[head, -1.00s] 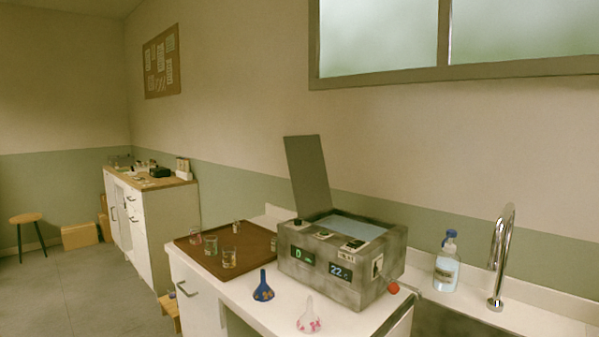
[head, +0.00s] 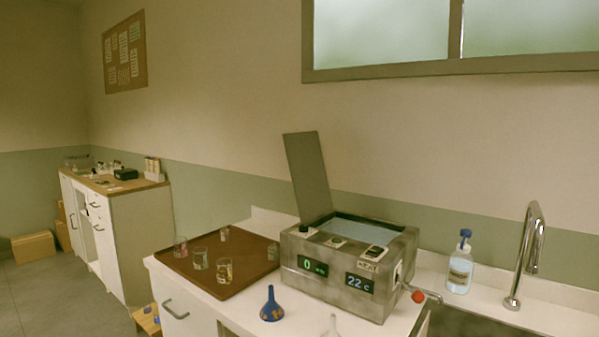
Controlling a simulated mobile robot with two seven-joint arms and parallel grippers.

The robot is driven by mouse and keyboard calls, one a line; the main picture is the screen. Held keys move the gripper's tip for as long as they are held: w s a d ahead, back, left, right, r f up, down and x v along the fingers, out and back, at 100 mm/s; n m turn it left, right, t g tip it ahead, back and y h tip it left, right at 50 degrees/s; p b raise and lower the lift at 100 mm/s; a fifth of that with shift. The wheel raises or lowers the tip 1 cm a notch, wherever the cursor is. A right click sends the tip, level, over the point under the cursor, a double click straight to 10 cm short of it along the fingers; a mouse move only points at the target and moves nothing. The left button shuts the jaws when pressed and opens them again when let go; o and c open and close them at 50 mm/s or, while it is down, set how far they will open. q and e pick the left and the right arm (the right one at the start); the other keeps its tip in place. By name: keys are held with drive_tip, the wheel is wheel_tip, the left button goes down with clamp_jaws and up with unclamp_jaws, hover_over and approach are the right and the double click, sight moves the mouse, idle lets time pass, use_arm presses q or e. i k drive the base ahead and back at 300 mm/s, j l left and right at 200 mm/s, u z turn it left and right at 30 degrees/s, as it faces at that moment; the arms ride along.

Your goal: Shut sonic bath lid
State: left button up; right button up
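The sonic bath (head: 340,268) is a grey metal box on the white counter, with two lit displays on its front and a red-knobbed lever on its right side. Its lid (head: 307,172) is a flat grey panel standing up, tilted slightly back, at the left end of the box. The basin opening (head: 370,231) on top is uncovered and shows a pale blue surface. Neither of my grippers is in view.
Left of the bath, a brown tray (head: 257,262) holds several small glasses. A blue funnel (head: 271,305) and a pale funnel (head: 333,327) stand in front. A cabinet (head: 128,235) stands far left.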

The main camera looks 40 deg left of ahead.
sight(303, 151)
drive_tip(key=j, duration=0.65)
drive_tip(key=k+j+z, duration=0.1)
drive_tip(key=j, duration=1.15)
drive_tip(key=k+j, duration=0.15)
drive_tip(key=j, duration=0.45)
drive_tip(key=j+z, duration=0.1)
drive_tip(key=j, duration=0.55)
drive_tip(key=k+j, duration=0.15)
drive_tip(key=j, duration=0.45)
drive_tip(key=k+j, duration=0.1)
drive_tip(key=j, duration=0.5)
drive_tip(key=i+z, duration=0.05)
